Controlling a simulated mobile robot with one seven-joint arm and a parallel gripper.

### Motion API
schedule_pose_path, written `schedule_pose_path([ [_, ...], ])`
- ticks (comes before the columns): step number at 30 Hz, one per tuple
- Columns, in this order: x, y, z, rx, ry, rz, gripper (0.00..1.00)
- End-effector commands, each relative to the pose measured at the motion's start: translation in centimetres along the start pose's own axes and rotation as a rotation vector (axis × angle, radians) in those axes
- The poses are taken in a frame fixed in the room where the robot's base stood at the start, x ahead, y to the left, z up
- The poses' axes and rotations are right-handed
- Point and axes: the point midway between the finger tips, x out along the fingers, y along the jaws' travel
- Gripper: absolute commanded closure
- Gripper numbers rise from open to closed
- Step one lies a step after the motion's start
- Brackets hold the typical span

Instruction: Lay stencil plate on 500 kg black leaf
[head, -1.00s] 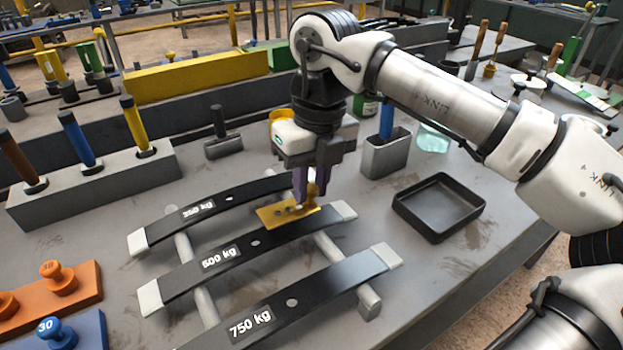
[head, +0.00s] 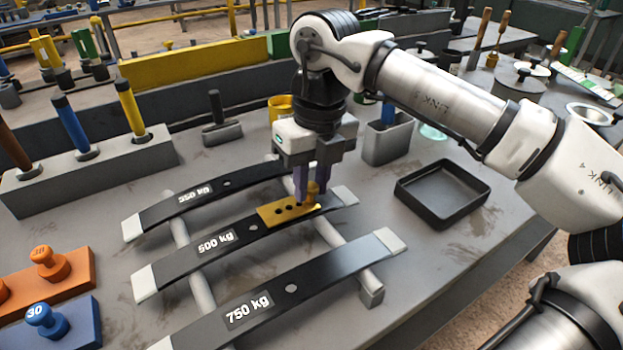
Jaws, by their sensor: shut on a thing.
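The stencil plate (head: 277,211) is a small yellow-brass plate with dark holes and an upright knob (head: 312,190). It lies flat at the right half of the 500 kg black leaf (head: 190,260), on or just above its surface; I cannot tell whether it touches. My gripper (head: 308,192) points down over the plate, its purple fingers shut on the knob. The leaf is a long, slightly curved black bar with pale ends. Part of the knob is hidden by the fingers.
The 350 kg leaf (head: 165,211) lies behind and the 750 kg leaf (head: 320,277) in front, all across two grey rails (head: 200,290). A black tray (head: 440,222) is at right. Orange (head: 75,270) and blue (head: 70,335) stamp blocks sit at front left. A grey holder (head: 388,140) stands behind.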

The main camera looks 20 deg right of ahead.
Motion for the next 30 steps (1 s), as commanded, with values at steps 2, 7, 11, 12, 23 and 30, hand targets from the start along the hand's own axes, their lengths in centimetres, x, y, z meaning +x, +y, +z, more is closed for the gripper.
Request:
schedule_pose_path([
  [2,0.13,-0.01,0.00,0.000,0.000,0.000,0.94],
  [7,0.49,-0.04,0.00,0.000,0.000,0.000,0.94],
  [11,0.57,-0.05,0.00,0.000,0.000,0.000,0.73],
  [12,0.55,-0.05,0.00,0.000,0.000,0.000,0.68],
  [23,0.56,-0.05,0.00,0.000,0.000,0.000,0.47],
  [30,0.56,-0.05,0.00,0.000,0.000,0.000,0.30],
])
